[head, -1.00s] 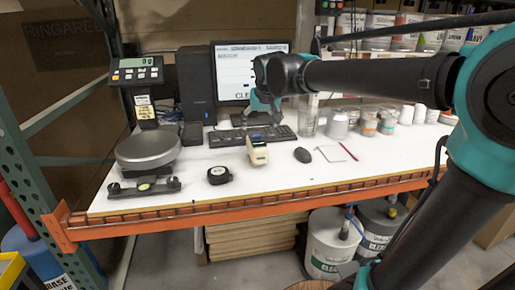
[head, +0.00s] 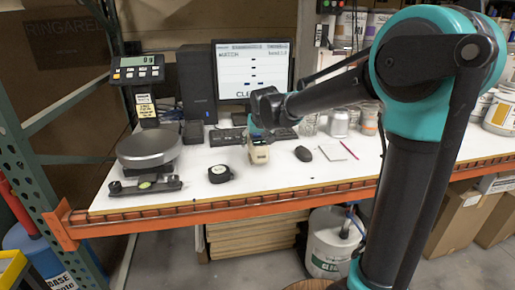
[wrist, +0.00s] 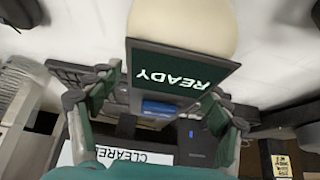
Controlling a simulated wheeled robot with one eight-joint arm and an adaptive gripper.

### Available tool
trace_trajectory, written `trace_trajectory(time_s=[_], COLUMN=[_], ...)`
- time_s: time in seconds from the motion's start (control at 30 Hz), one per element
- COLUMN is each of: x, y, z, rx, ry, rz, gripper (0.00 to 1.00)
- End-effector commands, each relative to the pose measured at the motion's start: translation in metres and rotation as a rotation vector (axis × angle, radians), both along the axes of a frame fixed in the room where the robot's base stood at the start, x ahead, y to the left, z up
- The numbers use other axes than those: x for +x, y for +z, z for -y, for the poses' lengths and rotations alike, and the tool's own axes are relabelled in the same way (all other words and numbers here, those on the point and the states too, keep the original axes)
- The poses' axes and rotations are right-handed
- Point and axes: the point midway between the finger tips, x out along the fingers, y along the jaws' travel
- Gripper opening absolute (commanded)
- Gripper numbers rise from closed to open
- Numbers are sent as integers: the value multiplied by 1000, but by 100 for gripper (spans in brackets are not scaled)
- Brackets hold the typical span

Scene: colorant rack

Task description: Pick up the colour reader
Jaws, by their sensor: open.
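The colour reader (head: 258,155) is a cream handheld device standing on the white bench top, in the middle of the head view. In the wrist view its cream body (wrist: 185,22) is at the top, with a dark screen reading READY and a blue part below it. My gripper (head: 262,133) is just above and behind the reader in the head view, partly overlapping it. In the wrist view my gripper (wrist: 160,112) is open, with one finger on each side of the reader's screen end. I cannot tell whether the fingers touch it.
A tape measure (head: 220,174) lies left of the reader and a mouse (head: 303,154) right of it. A keyboard (head: 226,137) and monitor (head: 252,72) are behind. A scale (head: 148,147) stands at the left. A notepad (head: 336,151) and several cans are at the right.

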Motion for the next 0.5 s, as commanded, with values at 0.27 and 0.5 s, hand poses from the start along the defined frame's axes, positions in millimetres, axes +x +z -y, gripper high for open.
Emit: trace_trajectory(time_s=[0.27, 0.5], x=[1, 1], y=[-3, -3], z=[0, 0], rx=[0, 0], ry=[0, 0], rz=[0, 0], gripper=[78, 49])
